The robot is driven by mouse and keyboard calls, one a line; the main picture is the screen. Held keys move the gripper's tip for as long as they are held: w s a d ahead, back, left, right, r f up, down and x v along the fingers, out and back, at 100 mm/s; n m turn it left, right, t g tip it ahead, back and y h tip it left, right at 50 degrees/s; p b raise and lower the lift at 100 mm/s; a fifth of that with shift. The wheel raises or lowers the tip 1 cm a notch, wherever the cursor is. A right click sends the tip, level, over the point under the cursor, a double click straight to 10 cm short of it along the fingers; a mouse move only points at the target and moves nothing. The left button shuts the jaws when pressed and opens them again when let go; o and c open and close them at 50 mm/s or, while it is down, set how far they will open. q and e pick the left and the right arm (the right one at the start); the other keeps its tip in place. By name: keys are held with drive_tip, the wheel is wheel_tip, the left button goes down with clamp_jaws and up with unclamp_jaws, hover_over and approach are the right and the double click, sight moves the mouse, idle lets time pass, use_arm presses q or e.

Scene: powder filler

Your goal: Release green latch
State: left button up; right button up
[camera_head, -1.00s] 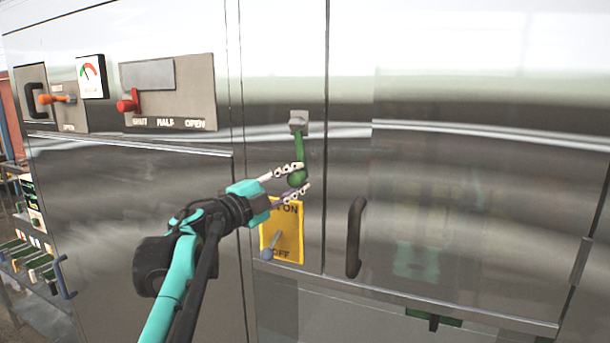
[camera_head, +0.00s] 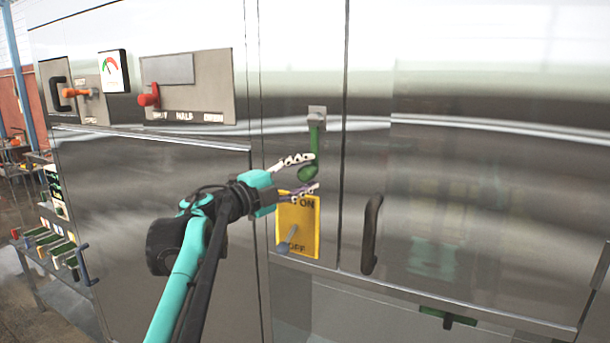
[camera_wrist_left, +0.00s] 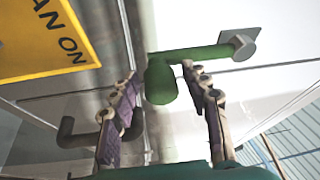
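The green latch (camera_head: 317,140) hangs down from a grey mount (camera_head: 317,112) on the steel cabinet front, its rounded knob (camera_head: 307,173) at the lower end. My left gripper (camera_head: 314,173) is open, with one finger above and one below the knob in the head view. In the left wrist view the latch (camera_wrist_left: 190,54) runs across the top, and its knob (camera_wrist_left: 160,84) shows between the two spread fingers (camera_wrist_left: 160,75), with a visible gap to each. I cannot tell whether either finger touches it. My right gripper is in neither view.
A yellow ON/OFF switch plate (camera_head: 299,228) with a grey lever sits just below my left gripper. A black door handle (camera_head: 371,234) is to its right.

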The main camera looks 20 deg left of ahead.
use_arm(q)
drive_tip(key=v, duration=1.2)
drive_tip(key=shift+a, duration=0.1)
